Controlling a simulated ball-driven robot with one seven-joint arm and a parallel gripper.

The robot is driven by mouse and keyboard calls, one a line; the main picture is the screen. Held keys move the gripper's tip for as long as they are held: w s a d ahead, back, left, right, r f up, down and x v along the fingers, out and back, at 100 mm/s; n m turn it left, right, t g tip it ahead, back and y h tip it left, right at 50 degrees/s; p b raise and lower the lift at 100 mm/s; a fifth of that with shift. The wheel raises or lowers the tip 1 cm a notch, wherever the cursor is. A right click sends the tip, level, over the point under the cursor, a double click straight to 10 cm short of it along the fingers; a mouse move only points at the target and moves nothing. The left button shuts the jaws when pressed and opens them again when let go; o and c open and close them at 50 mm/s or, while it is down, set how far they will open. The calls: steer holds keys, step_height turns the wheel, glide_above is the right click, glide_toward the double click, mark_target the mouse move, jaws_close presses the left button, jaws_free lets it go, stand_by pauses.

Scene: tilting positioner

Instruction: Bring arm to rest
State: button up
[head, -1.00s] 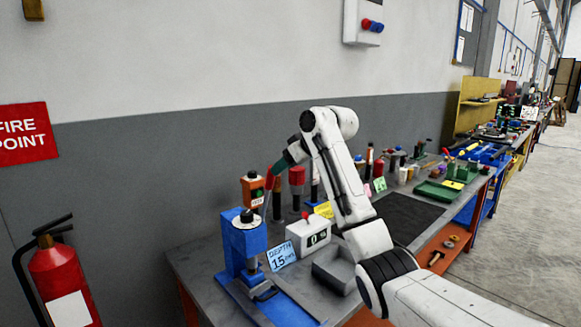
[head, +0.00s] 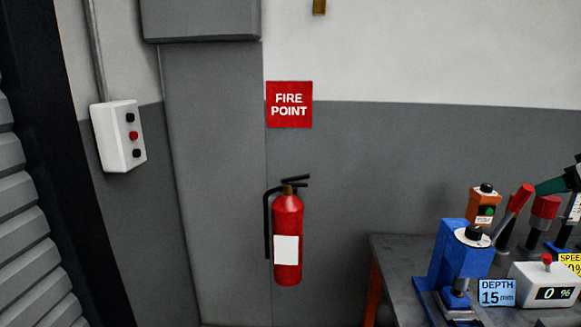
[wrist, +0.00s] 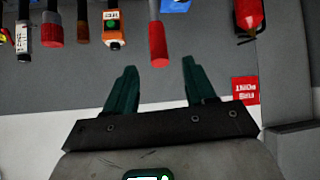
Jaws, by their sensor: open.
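My gripper (wrist: 158,65) shows in the wrist view with its two dark teal fingers apart and nothing between them. A red lever handle (wrist: 157,45) shows beyond the gap, and I cannot tell how far off it is. The rest of my arm is out of that view.
A blue press (head: 462,255) stands on the grey bench (head: 400,262), with a depth card (head: 497,292), a white readout box (head: 535,278) and an orange control box (head: 484,205). A red fire extinguisher (head: 287,245) hangs left of the bench. A white button box (head: 119,137) is on the wall.

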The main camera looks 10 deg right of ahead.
steer(key=s+a+f+g+y+b, duration=0.1)
steer(key=s+a+f+g, duration=0.1)
steer(key=a+f, duration=1.25)
steer(key=s+a+f+g+y, duration=0.1)
steer(key=a+f+g+y, duration=0.1)
steer(key=a+f, duration=1.2)
steer(key=s+a+f+g, duration=0.1)
steer(key=s+a+f, duration=0.3)
steer(key=s+f, duration=0.3)
steer(key=s+a+f+g, duration=0.1)
steer(key=s+a+f, duration=0.3)
steer(key=s+f, duration=0.3)
steer(key=s+a+f+g+h, duration=0.1)
steer(key=s+f, duration=0.1)
steer(key=s, duration=0.6)
steer(key=s+a+f+g+b, duration=0.1)
steer(key=s+g, duration=0.1)
steer(key=s, duration=0.6)
steer(key=shift+s+f+h, duration=0.25)
steer(key=shift+f+h, duration=0.15)
steer(key=shift+a, duration=0.15)
